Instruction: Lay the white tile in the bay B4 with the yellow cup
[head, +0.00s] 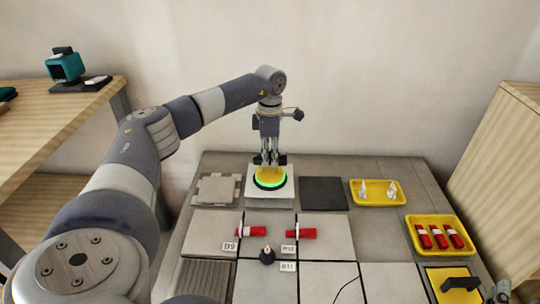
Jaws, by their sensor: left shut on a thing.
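My left gripper (270,160) points down at the back of the work table and is shut on the yellow cup (270,176). The cup has a glowing green ring at its base and sits on the white tile (284,194). The tile lies flat in the back row, between a light grey notched tile and a dark square. I cannot tell whether it rests on the surface or hangs just above it. No B4 label is readable.
Red-and-white pieces (250,232) and (301,234) lie across joints between grey tiles. A small dark knob (267,256) stands at a tile corner. A yellow tray (377,201) with white pieces and another yellow tray (417,250) with red pieces are at the right.

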